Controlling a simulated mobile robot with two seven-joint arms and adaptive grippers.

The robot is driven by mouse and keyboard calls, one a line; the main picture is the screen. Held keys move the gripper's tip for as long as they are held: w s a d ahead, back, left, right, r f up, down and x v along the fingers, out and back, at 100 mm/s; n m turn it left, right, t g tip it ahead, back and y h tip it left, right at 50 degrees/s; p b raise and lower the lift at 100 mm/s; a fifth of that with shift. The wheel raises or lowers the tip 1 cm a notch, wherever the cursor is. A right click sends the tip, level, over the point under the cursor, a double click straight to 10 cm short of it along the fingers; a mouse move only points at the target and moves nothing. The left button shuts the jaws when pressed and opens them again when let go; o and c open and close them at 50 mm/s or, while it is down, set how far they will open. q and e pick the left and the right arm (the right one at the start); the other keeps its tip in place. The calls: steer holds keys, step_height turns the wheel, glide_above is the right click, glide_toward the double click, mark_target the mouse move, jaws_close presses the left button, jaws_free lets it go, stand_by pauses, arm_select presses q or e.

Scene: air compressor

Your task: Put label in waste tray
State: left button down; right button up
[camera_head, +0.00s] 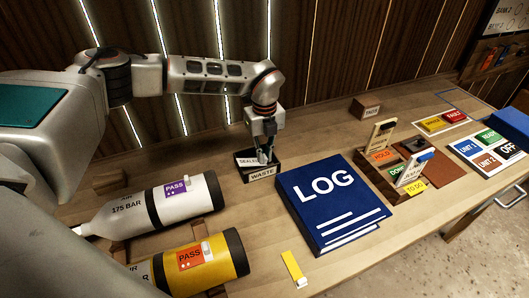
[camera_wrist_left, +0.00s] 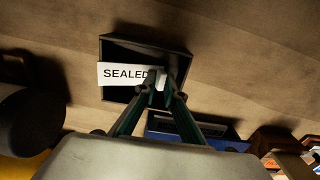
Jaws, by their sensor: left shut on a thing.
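A white label (camera_wrist_left: 122,74) reading "SEALED" is pinched in my left gripper (camera_wrist_left: 160,88) by its right end in the left wrist view. My left gripper (camera_head: 263,158) points down over the black waste tray (camera_head: 262,179), marked "WASTE", in the head view. The label also shows there (camera_head: 247,161), at the tray's opening. In the wrist view the open tray (camera_wrist_left: 150,45) lies behind the label, whose left end reaches past the tray's left wall. I cannot tell whether the label touches the tray. My right gripper is not in view.
A white cylinder (camera_head: 130,208) and a yellow cylinder (camera_head: 215,258) lie left of the tray. A blue LOG book (camera_head: 330,200) lies close on the right. A yellow tag (camera_head: 293,268) lies in front. A wooden tag rack (camera_head: 385,180) stands farther right.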

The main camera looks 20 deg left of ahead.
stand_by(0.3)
arm_select(q)
steer(key=c, duration=2)
jaws_free()
steer(key=shift+c, duration=0.2)
steer(key=shift+r, duration=0.25)
step_height(320, 180, up, 12)
steer(key=shift+f, duration=0.25)
steer(key=shift+s, duration=0.1)
